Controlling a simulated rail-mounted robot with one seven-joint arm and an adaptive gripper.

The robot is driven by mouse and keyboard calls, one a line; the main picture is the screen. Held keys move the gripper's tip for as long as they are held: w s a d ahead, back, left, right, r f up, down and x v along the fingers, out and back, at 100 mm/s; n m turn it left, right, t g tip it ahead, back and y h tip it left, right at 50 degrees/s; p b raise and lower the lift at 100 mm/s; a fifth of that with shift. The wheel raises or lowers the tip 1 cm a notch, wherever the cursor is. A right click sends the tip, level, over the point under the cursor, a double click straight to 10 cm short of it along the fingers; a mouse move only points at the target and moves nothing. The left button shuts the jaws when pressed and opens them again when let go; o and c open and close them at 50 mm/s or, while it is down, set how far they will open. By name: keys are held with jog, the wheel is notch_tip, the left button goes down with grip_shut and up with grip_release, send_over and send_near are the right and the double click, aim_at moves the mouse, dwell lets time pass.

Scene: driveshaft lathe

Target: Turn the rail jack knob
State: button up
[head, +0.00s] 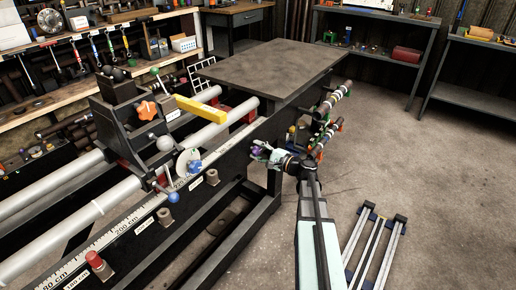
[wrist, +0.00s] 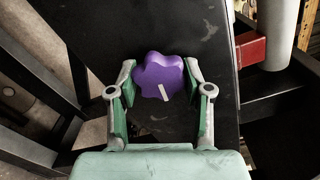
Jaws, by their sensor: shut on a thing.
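The rail jack knob (wrist: 160,76) is purple and lobed, with a short white mark on its face. It sits against a dark flat panel (wrist: 200,30) in the wrist view. My gripper (wrist: 160,82) has a finger on each side of it, and the fingers are shut on the knob. In the head view my gripper (head: 270,155) is at the right end of the lathe bed, and only a small bit of the purple knob (head: 257,151) shows there.
A scale rail (head: 140,215) with pegs runs along the lathe front. An orange star knob (head: 147,110) and a blue ball handle (head: 173,197) are on the carriage. A dark table (head: 275,68) stands behind my gripper. A metal frame (head: 375,235) lies on the floor at right.

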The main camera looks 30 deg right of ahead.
jog(key=shift+w, duration=0.1)
dwell(0.3)
jog(key=o, duration=1.2)
jog(key=v, duration=1.2)
